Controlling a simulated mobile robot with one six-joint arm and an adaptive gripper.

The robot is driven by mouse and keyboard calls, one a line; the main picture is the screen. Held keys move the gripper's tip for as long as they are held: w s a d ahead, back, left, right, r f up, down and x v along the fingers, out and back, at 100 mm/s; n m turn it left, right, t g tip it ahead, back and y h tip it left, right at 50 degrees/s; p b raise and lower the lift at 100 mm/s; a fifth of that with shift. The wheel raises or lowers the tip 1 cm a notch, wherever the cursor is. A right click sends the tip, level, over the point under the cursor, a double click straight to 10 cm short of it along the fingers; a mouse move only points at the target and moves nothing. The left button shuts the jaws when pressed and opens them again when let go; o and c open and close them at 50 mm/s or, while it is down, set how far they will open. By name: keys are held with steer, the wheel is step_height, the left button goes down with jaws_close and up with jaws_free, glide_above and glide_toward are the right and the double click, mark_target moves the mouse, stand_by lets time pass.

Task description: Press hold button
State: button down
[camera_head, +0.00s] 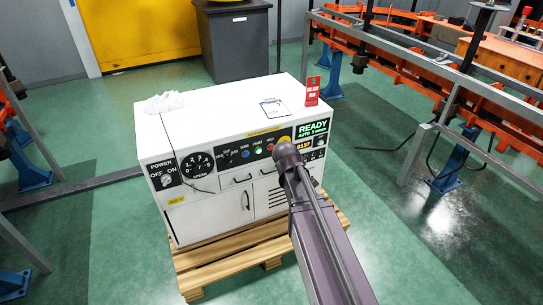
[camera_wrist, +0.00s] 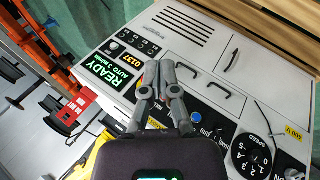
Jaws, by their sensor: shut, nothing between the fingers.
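The white control cabinet (camera_head: 220,110) stands on a wooden pallet, with a black button strip along its upper front. A blue button (camera_head: 246,154), a green button (camera_head: 258,151) and a red button (camera_head: 271,147) show there; their labels are too small to read, so I cannot tell which is hold. In the wrist view my gripper (camera_wrist: 158,66) is shut and empty, in front of the panel between the READY screen (camera_wrist: 108,72) and the blue button (camera_wrist: 196,117). The fingers hide part of the strip; contact cannot be told.
A speed dial (camera_head: 198,168) and a power switch (camera_head: 166,179) are at the panel's left. A red sign (camera_head: 312,91), a clipboard (camera_head: 274,108) and a white crumpled cloth (camera_head: 164,102) are on top. The pallet (camera_head: 232,265) juts out in front. Metal rails (camera_head: 450,115) stand at right.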

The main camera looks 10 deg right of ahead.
mark_target(271, 147)
steer(key=w+a+f+n+t+h+b, duration=0.1)
steer(key=w+f+n+t+b, duration=0.3)
steer(key=w+b, duration=0.5)
steer(key=w+a+f+n+t+h+b, duration=0.1)
steer(key=w+f+n+t+b, duration=0.3)
steer(key=w+f+n+b, duration=0.4)
steer(key=w+f+b, duration=0.1)
steer(key=w+b, duration=0.1)
steer(key=b, duration=0.4)
steer(key=shift+w+a+n+t, duration=0.15)
steer(key=shift+a+n+t, duration=0.15)
steer(key=shift+a+n, duration=0.1)
steer(key=w+a, duration=0.2)
steer(key=w, duration=0.6)
steer(key=shift+w+a, duration=0.2)
steer(key=shift+w, duration=0.05)
steer(key=shift+w, duration=0.1)
stand_by(1.3)
steer(key=shift+w, duration=0.3)
